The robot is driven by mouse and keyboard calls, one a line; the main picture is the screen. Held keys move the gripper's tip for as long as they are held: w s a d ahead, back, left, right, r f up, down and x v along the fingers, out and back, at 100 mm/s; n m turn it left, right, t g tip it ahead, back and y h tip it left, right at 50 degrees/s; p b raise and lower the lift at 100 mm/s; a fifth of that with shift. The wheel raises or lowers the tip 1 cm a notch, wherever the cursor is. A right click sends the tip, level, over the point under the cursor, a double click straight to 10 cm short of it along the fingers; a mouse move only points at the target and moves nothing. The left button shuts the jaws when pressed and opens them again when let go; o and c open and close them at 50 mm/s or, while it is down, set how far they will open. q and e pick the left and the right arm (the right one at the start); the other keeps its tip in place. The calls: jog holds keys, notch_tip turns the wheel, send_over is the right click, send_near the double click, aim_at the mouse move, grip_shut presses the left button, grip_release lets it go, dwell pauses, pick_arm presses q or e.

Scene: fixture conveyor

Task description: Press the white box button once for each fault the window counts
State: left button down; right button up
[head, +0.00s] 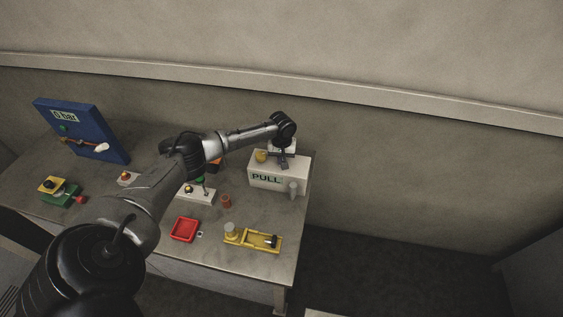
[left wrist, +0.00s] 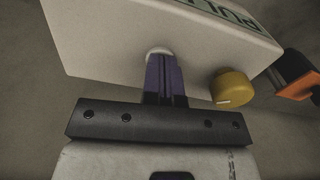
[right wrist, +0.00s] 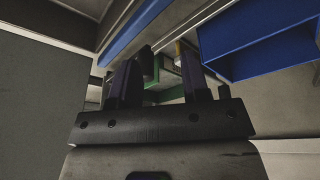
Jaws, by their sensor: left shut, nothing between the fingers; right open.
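No fault number is readable. My right gripper (right wrist: 160,75) is open and empty, away from the box.
A blue panel (head: 85,125) reading "0 bar", a red tray (head: 184,230), a yellow fixture (head: 262,241) and a small brown cup (head: 226,201) are on the table (head: 215,258). In the right wrist view, a blue bin (right wrist: 260,40) is near my right gripper.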

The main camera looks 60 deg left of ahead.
pick_arm(q)
notch_tip(320, 180, up, 4)
jog(key=p, duration=0.4)
jog(key=shift+p, duration=0.4)
notch_tip(320, 180, up, 2)
jog(key=p, duration=0.3)
jog(key=shift+r, duration=0.1)
notch_tip(320, 180, up, 14)
jog(key=b, duration=0.1)
dwell(0.5)
jog(key=shift+f, duration=0.2)
